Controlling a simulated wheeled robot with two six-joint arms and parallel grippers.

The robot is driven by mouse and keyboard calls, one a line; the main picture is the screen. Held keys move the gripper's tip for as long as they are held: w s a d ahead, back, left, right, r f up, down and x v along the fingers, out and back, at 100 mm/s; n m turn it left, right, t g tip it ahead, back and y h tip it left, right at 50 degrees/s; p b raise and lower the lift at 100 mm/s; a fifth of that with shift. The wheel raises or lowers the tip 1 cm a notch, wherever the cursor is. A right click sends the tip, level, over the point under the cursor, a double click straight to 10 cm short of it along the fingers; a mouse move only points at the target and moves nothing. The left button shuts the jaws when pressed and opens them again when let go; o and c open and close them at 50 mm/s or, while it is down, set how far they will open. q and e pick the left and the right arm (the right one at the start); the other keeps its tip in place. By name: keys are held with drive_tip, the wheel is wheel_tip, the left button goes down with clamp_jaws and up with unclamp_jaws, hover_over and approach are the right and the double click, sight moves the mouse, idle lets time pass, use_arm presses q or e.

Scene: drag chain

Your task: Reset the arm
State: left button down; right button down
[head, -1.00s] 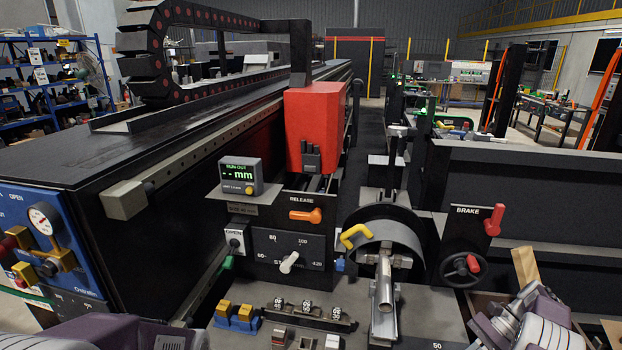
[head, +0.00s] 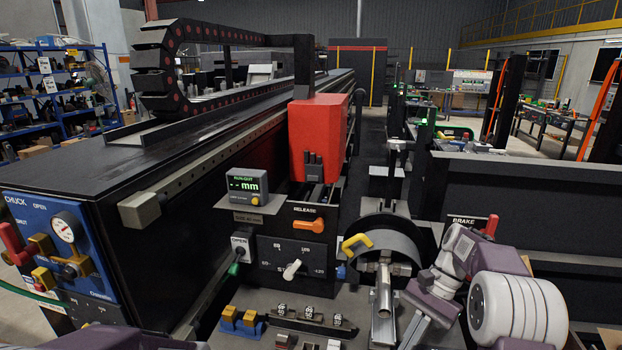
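My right arm reaches in from the lower right, with purple and white links. Its gripper end (head: 422,312) hangs low beside the grey metal trough (head: 384,312), and its finger gap cannot be made out. It seems to hold nothing, but this is unclear. Only a purple sliver of my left arm shows at the bottom left edge; its gripper is out of frame. The black drag chain (head: 158,70) loops over the long machine bed (head: 120,165). Its bracket meets the red carriage (head: 318,135).
A panel with an orange release lever (head: 310,226) and a white selector knob (head: 291,269) stands in the middle, below a small mm display (head: 248,187). A yellow handle (head: 356,243) is on the round drum. The red brake handle (head: 490,225) is partly behind my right arm.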

drive_tip(key=s+a+r+n+t+h+p, duration=0.1)
drive_tip(key=s+a+r+n+h, duration=0.15)
drive_tip(key=s+a, duration=0.3)
drive_tip(key=s+d+f+n+t+h, duration=0.2)
drive_tip(key=s+f+n+t, duration=0.2)
drive_tip(key=s+f+n, duration=0.2)
wheel_tip(320, 180, down, 3)
drive_tip(key=shift+s+r, duration=0.1)
drive_tip(key=shift+s, duration=0.25)
drive_tip(key=shift+s+n+h, duration=0.1)
drive_tip(key=shift+n+h, duration=0.15)
